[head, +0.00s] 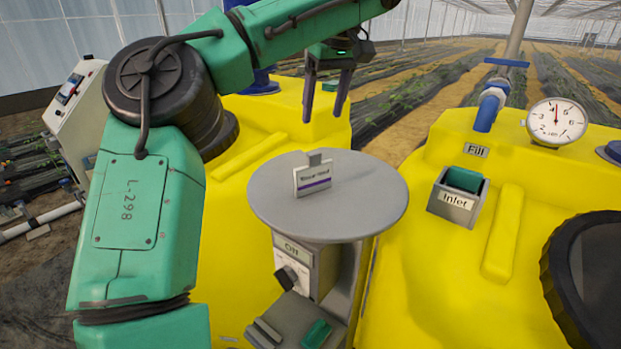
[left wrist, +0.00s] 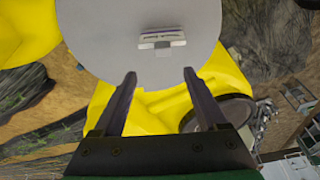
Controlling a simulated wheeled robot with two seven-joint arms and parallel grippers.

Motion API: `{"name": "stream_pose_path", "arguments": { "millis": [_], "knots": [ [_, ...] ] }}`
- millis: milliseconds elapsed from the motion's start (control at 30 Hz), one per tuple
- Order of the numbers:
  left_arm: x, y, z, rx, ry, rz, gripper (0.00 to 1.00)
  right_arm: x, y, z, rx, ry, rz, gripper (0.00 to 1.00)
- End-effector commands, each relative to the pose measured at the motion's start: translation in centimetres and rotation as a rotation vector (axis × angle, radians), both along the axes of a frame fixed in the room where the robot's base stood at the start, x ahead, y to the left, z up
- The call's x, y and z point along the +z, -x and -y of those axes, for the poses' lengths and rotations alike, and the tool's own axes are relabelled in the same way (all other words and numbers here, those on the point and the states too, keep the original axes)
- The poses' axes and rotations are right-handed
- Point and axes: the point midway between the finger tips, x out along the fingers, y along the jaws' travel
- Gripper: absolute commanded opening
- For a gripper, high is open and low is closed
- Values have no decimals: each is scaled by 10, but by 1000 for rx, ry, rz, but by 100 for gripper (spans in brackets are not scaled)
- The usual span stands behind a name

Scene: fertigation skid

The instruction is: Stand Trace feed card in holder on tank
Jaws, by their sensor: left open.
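A small white card (head: 312,180) with a purple stripe stands upright on the round grey table top, with a grey tab (head: 315,158) rising behind it. Its print is too small to read surely. The card also shows in the left wrist view (left wrist: 160,37), ahead of the fingers. My left gripper (head: 323,118) is open and empty, above and beyond the table's far edge, apart from the card. Its two fingers (left wrist: 160,74) also show in the left wrist view. No empty card holder can be made out for certain on the yellow tanks (head: 410,270). My right gripper is not in view.
The round grey table top (head: 370,200) stands between the tanks, otherwise bare. Below it are a knob box (head: 293,270) and a grey block with a green button (head: 317,333). The right tank carries an "Inlet" box (head: 455,203), a blue-topped pipe (head: 490,105) and a gauge (head: 556,122).

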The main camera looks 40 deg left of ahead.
Motion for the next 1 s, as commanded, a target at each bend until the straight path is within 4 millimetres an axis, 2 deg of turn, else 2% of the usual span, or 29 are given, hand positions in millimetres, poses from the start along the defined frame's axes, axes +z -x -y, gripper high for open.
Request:
{"name": "stream_pose_path", "arguments": {
  "millis": [33, 133, 367, 533, 633, 800, 867, 900, 1000],
  "knots": [
    [-15, 0, -4, -2, 4, -6, 75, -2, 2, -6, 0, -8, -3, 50],
    [-38, -1, -10, -2, 3, -5, 75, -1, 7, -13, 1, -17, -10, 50],
    [-68, -4, -17, -3, 1, -6, 75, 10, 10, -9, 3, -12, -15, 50],
    [-99, -5, -24, -2, 1, -5, 75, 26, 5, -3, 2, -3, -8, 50],
    [-109, -6, -26, 0, -1, -3, 75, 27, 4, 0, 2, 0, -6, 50],
    [-110, -6, -26, 0, -3, -2, 75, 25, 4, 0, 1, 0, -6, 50],
    [-110, -6, -26, 0, -2, -2, 52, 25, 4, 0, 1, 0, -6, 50],
    [-110, -6, -26, 0, -2, -2, 37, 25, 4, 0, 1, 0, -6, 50],
    [-110, -6, -26, 0, -2, -2, 0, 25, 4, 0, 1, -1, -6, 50]
  ]
}}
